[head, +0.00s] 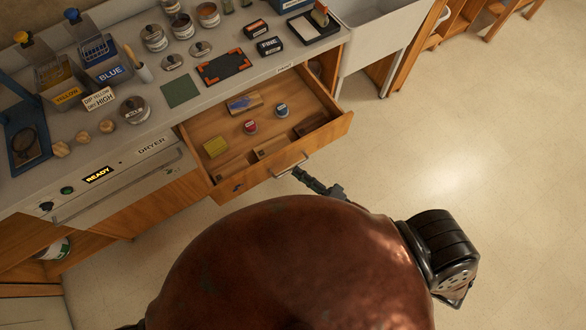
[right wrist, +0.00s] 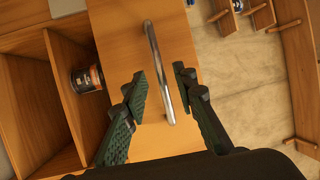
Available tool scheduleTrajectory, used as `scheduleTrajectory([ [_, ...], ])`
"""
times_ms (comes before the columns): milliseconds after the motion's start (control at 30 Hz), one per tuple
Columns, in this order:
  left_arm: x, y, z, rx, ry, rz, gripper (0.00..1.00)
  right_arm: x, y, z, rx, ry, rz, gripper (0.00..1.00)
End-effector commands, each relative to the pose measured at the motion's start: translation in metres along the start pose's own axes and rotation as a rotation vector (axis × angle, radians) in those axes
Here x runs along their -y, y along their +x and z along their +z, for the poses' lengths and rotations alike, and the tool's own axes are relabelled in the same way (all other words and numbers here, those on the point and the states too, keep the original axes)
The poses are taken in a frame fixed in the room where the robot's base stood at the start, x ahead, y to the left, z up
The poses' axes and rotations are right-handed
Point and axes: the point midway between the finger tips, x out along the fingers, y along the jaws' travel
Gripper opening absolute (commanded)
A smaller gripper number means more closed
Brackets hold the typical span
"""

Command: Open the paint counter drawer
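The paint counter drawer (head: 240,174) is pulled out from the white-topped counter (head: 181,121), its inside showing. It holds a yellow block, a red-labelled and a blue-labelled small jar, a wooden block with a blue patch, and wooden dividers. Its metal handle (head: 290,166) is on the front panel. My right gripper (head: 299,174) is at the handle. In the right wrist view, the handle (right wrist: 157,62) runs between the two fingers of the right gripper (right wrist: 162,82), which stand apart with gaps beside it. My left gripper is not in view.
Cans, paint bottles, stamps and a green pad stand on the countertop. A dryer panel (head: 118,175) is left of the drawer, with an open shelf and a can (head: 55,249) below. A white sink (head: 374,30) is at the upper right. The floor (head: 480,140) on the right is clear.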

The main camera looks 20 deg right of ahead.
Motion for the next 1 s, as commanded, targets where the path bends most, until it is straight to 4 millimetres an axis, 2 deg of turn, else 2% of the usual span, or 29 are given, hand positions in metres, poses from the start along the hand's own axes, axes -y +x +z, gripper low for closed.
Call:
scheduleTrajectory([
  [33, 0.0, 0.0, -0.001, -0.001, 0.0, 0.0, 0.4, -0.001, -0.013, 0.0, 0.001, 0.001, 0.005, 0.26],
  [200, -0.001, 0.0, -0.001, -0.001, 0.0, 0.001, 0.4, -0.001, -0.049, 0.001, 0.001, 0.0, 0.005, 0.26],
  [400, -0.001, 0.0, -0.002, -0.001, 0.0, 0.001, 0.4, 0.0, -0.077, 0.0, 0.001, 0.0, 0.002, 0.26],
  [600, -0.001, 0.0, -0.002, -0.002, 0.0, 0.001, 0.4, 0.0, -0.086, 0.0, 0.0, 0.0, 0.0, 0.26],
  [1000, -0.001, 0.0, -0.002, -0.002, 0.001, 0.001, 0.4, 0.0, -0.086, 0.0, 0.0, 0.0, 0.001, 0.26],
])
